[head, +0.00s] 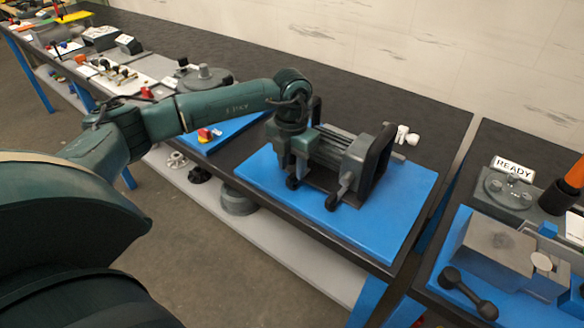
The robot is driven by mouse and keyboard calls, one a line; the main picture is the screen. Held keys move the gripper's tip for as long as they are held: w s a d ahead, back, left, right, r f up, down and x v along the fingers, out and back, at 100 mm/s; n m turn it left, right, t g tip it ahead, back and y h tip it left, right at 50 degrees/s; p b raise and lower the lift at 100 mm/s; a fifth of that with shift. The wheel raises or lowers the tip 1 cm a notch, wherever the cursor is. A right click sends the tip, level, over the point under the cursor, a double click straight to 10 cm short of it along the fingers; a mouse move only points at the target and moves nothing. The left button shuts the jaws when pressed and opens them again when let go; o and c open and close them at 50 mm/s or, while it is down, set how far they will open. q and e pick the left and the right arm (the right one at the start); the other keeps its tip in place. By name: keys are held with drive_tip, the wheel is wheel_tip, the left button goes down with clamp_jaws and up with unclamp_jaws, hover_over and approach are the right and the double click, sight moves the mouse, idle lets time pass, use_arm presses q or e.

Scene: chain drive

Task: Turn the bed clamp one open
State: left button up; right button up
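A grey bench machine with a ribbed bed (340,140) stands on a blue mat (405,215) on the dark bench. A lever with a black knob (331,203) hangs at its front, near the upright black plate. A second black knob (292,183) shows lower left of the machine, just below my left gripper (290,162). I cannot tell which part is bed clamp one. My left arm reaches in from the left, with the green wrist above the machine's left end. The wrist and machine hide the fingertips, so opening and contact are unclear. My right gripper is out of view.
A white handle (407,135) sticks out on the machine's right. A second bench at right carries a READY sign (514,168), a grey block (497,245) and a black dumbbell-shaped part (468,293). A lower shelf holds dark round parts (238,200). The mat's right side is clear.

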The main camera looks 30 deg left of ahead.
use_arm(q)
drive_tip(key=shift+f, duration=1.2)
drive_tip(key=shift+c, duration=0.5)
clamp_jaws()
